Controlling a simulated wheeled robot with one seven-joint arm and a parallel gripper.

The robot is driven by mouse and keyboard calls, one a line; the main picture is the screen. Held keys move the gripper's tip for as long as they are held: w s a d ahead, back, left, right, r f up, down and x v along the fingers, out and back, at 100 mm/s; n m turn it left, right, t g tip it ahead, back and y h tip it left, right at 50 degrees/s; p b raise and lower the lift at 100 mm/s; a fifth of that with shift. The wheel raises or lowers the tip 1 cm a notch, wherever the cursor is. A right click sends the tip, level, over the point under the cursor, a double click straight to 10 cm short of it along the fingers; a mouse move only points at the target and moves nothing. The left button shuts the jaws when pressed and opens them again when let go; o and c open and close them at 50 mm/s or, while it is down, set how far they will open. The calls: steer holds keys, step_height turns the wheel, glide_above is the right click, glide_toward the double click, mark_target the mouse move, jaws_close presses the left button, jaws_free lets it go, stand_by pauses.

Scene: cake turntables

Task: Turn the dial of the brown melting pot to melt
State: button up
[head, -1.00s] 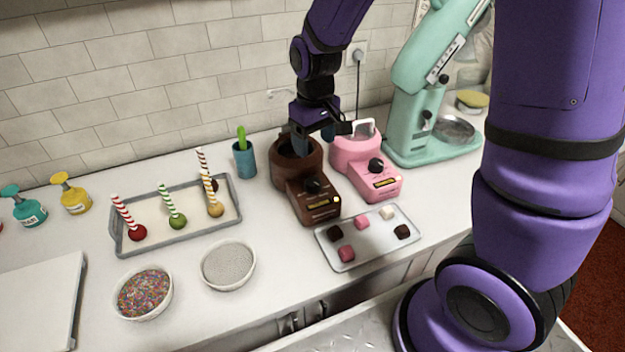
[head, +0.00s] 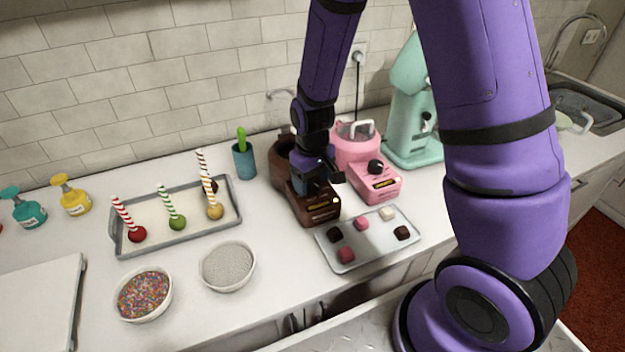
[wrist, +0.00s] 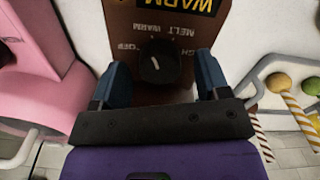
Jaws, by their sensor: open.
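The brown melting pot (head: 313,213) stands on the counter, its round pot part behind its control box. In the wrist view, the box face (wrist: 120,25) appears upside down, with a display (wrist: 190,5) reading WARM and labels for OFF, WARM, MELT and partly hidden HIGH. Its black dial (wrist: 158,62) has a pale pointer mark. My gripper (wrist: 160,78) is open, its two blue fingers on either side of the dial with gaps showing; contact is not visible. In the head view, my gripper (head: 320,180) is over the control box and hides the dial.
A pink melting pot (head: 378,185) stands close on the right. A tray of small sweets (head: 350,255) lies in front. A tray with striped-stick balls (head: 150,238), a teal cup (head: 244,162) and a mint mixer (head: 410,110) stand around.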

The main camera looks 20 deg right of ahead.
steer(key=shift+f, duration=0.15)
steer(key=shift+c, duration=0.2)
steer(key=c, duration=0.9)
steer(key=m, duration=0.4)
steer(key=shift+m, duration=0.4)
steer(key=m, duration=0.4)
steer(key=shift+m, duration=0.4)
